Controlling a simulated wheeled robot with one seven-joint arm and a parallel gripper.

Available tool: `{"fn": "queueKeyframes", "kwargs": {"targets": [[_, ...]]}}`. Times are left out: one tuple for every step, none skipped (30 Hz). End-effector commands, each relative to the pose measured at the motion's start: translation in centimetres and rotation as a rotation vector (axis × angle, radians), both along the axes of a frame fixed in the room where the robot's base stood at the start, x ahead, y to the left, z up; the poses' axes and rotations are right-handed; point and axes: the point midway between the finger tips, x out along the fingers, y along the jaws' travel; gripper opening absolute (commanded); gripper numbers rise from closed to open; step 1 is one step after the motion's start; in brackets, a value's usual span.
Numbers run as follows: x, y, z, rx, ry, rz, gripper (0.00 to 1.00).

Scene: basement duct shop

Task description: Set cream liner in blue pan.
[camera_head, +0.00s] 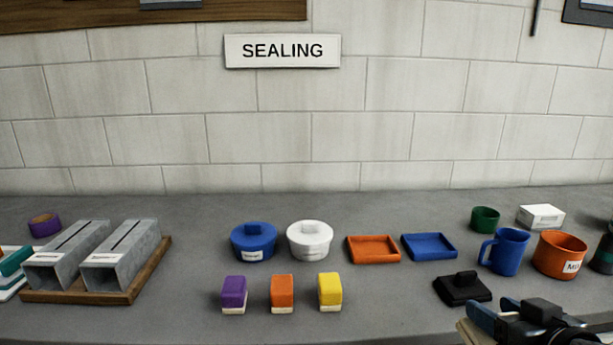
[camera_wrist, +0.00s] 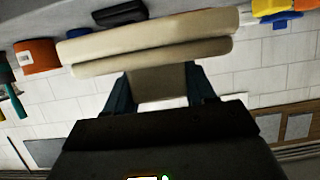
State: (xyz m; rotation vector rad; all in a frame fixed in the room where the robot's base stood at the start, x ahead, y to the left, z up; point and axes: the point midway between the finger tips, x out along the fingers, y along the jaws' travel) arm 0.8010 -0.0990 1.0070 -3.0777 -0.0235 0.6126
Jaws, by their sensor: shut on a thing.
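The blue pan (camera_head: 428,247) is a shallow tray lying on the grey counter, right of the orange pan (camera_head: 373,250); it looks empty. My gripper (camera_head: 490,325) is at the lower right of the head view, nearer the camera than the pan and to its right. In the wrist view my gripper (camera_wrist: 161,92) is shut on the narrow grip block of the cream liner (camera_wrist: 150,45), a wide, flat piece with a stepped edge. Only a small part of the liner (camera_head: 468,337) shows in the head view, cut off by the bottom edge.
A black lid-like piece (camera_head: 462,288) lies between the blue pan and my gripper. A blue mug (camera_head: 504,252) and an orange pot (camera_head: 560,255) stand to the right. Purple, orange and yellow blocks (camera_head: 330,290) and two round lidded pots (camera_head: 310,240) stand left. Counter in front of the pans is clear.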

Motion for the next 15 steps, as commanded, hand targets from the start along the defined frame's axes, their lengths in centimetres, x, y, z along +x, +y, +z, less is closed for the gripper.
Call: {"fn": "queueKeyframes", "kwargs": {"targets": [[0.1, 0.2, -0.9, 0.001, 0.004, -0.002, 0.24], [0.3, 0.3, -1.4, 0.002, 0.003, -0.002, 0.24], [0.4, 0.5, -2.1, 0.003, 0.004, -0.002, 0.24], [0.5, 0.6, -2.8, 0.005, 0.005, -0.003, 0.24], [0.6, 0.7, -3.4, 0.006, 0.004, -0.005, 0.24], [0.7, 1.0, -4.3, 0.007, 0.005, -0.005, 0.24], [0.7, 1.2, -5.0, 0.007, 0.005, -0.006, 0.24], [0.8, 1.4, -5.8, 0.008, 0.005, -0.007, 0.24], [0.8, 1.7, -6.8, 0.009, 0.005, -0.009, 0.24], [0.9, 1.9, -7.8, 0.009, 0.006, -0.009, 0.24], [0.8, 2.2, -8.7, 0.010, 0.007, -0.010, 0.24], [0.7, 2.6, -10.1, 0.010, 0.008, -0.013, 0.24], [0.7, 3.0, -11.3, 0.009, 0.009, -0.014, 0.24], [0.5, 3.4, -12.5, 0.010, 0.010, -0.015, 0.24], [0.2, 4.1, -14.3, 0.010, 0.011, -0.016, 0.24]]}}
